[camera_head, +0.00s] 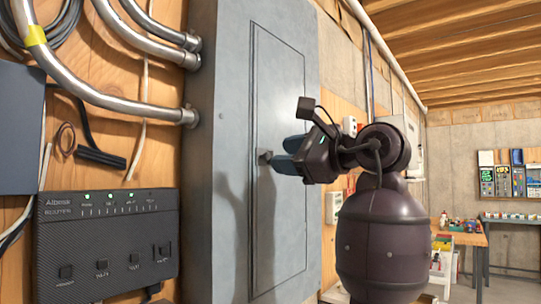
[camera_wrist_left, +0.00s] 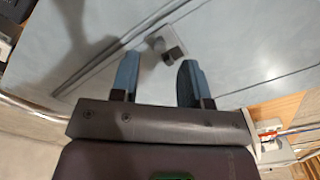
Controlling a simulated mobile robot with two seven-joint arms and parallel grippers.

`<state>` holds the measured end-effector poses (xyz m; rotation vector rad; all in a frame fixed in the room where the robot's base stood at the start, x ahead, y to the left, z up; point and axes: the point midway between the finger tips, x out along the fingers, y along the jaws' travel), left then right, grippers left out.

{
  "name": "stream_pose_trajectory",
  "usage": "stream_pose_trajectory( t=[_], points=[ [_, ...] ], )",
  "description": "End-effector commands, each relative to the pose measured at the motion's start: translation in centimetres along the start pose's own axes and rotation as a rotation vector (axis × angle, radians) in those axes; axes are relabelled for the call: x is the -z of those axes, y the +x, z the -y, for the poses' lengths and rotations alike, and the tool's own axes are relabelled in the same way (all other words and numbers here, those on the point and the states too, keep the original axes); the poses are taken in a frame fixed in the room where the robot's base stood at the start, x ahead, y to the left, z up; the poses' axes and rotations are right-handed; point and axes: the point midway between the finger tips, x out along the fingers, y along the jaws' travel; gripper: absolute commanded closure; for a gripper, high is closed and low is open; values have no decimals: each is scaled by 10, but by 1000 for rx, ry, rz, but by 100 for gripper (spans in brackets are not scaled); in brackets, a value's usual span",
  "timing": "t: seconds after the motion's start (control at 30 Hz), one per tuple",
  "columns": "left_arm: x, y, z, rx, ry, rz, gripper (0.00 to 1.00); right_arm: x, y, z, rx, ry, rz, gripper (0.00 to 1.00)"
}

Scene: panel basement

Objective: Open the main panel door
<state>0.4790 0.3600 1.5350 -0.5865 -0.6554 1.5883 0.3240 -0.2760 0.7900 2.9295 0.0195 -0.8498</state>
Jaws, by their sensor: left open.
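The grey main panel (camera_head: 212,120) is fixed to the wooden wall, and its tall door (camera_head: 275,90) looks shut. A small dark handle (camera_head: 264,157) sticks out near the door's left edge. My left gripper (camera_head: 284,158) is in front of the door, just right of the handle, with its blue fingers pointing at it. In the left wrist view the two fingers of the gripper (camera_wrist_left: 158,62) are apart and empty. The handle (camera_wrist_left: 172,48) shows just past the fingertips, closer to the right finger; contact cannot be made out. My right gripper is not in view.
Metal conduits (camera_head: 90,95) run into the panel's left side. A black box with green lights (camera_head: 105,240) is mounted at the lower left. A wooden workbench (camera_head: 462,239) and a wall board with devices (camera_head: 503,175) stand far right.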

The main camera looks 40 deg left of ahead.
Motion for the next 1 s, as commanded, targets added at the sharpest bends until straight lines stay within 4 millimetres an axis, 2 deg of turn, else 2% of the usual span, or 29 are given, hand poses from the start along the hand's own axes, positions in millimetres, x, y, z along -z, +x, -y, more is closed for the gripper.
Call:
stream_pose_trajectory(
  t=[0.1,0.3,0.67,0.7,0.97,1.0],
  points=[
    [-1,18,0,-2,-2,2,58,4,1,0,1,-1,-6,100],
    [0,37,0,1,-1,1,58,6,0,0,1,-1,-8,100],
    [0,42,0,1,-1,0,58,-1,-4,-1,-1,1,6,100],
    [0,42,0,1,-1,0,60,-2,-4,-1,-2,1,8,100],
    [0,42,0,1,-1,0,99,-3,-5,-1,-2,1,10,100],
    [0,42,0,1,-1,-1,100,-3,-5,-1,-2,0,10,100]
  ],
)
